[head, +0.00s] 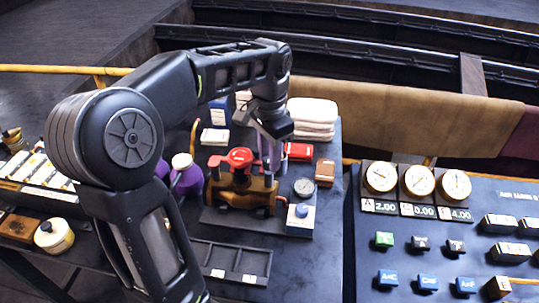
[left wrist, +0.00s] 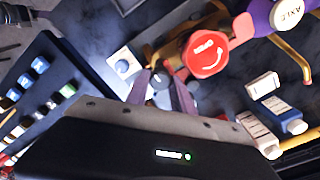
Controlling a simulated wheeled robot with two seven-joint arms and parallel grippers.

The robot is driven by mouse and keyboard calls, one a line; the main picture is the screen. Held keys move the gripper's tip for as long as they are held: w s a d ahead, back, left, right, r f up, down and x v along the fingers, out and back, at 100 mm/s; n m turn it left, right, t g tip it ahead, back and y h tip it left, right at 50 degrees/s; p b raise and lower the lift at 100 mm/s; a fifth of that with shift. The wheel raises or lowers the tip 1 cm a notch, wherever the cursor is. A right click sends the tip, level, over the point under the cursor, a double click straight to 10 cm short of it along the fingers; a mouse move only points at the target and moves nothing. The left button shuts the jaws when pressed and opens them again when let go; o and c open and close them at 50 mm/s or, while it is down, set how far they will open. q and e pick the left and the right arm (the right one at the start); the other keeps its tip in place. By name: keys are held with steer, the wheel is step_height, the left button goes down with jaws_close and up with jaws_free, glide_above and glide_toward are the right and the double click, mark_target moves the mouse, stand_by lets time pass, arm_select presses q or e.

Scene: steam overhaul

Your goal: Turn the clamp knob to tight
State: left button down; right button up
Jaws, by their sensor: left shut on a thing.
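A brass valve (head: 232,192) with a red handwheel (head: 240,156) stands on a dark plate on the bench. The red handwheel also shows in the left wrist view (left wrist: 207,54), with white lettering and a curved arrow. My left gripper (head: 270,160) reaches down at the right end of the valve, beside the handwheel and apart from it. In the left wrist view its two fingers (left wrist: 160,84) point at the space between valve and gauge. They are shut on a small part there, apparently the clamp knob, which is mostly hidden. I cannot read its setting. My right gripper is not in view.
A round gauge (head: 304,187) and a white box with a blue knob (head: 301,211) stand close right of the valve. Purple bottles (head: 186,178) are left of it. Folded white cloths (head: 313,112) lie behind. A console (head: 440,235) is at right.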

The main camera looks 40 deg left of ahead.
arm_select(q)
steer(key=c, duration=1.1)
jaws_free()
steer(key=shift+r, duration=0.1)
steer(key=shift+r, duration=0.25)
step_height(320, 180, up, 7)
steer(key=p, duration=0.3)
steer(key=shift+f, duration=0.15)
steer(key=shift+r+p, duration=0.25)
steer(key=shift+p, duration=0.25)
steer(key=shift+f, duration=0.1)
